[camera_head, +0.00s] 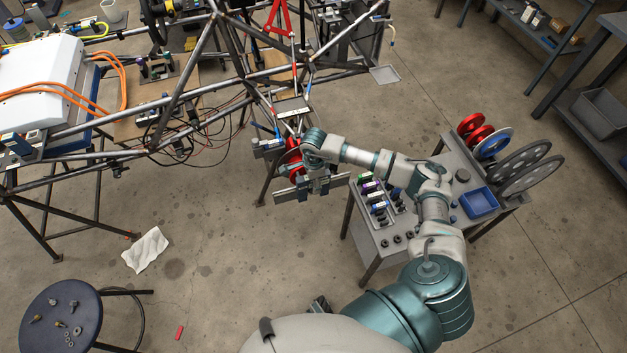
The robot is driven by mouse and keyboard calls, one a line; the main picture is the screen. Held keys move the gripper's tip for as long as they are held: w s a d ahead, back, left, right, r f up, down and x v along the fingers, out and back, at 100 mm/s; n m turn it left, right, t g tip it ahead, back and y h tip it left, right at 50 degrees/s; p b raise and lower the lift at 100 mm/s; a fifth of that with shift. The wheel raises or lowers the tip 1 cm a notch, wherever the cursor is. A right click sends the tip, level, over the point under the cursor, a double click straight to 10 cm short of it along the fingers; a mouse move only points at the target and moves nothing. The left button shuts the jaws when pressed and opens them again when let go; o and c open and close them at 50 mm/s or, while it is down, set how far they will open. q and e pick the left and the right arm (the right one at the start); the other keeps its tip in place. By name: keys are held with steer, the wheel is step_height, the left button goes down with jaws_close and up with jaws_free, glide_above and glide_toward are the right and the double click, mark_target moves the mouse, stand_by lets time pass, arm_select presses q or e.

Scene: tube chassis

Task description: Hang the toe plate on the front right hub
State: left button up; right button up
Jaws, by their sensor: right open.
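The front right hub (292,157) shows as a red round part at the near corner of the tube chassis, partly covered by my right wrist. A long flat grey bar, which looks like the toe plate (337,182), lies across the near side of the hub, roughly level. My right gripper (314,184) is at the middle of this bar, with its fingers open. The wrist and fingers hide part of the bar and hub, so I cannot tell whether the bar touches the hub. My left gripper does not show.
The tube chassis (185,110) fills the upper left, with loose cables. A grey cart (385,262) stands right of the hub, under my right arm, with a blue bin (479,202) and several discs. A round stool (60,318) is at lower left.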

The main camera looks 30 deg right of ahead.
step_height(320, 180, up, 12)
steer(key=shift+f, duration=0.1)
stand_by(0.8)
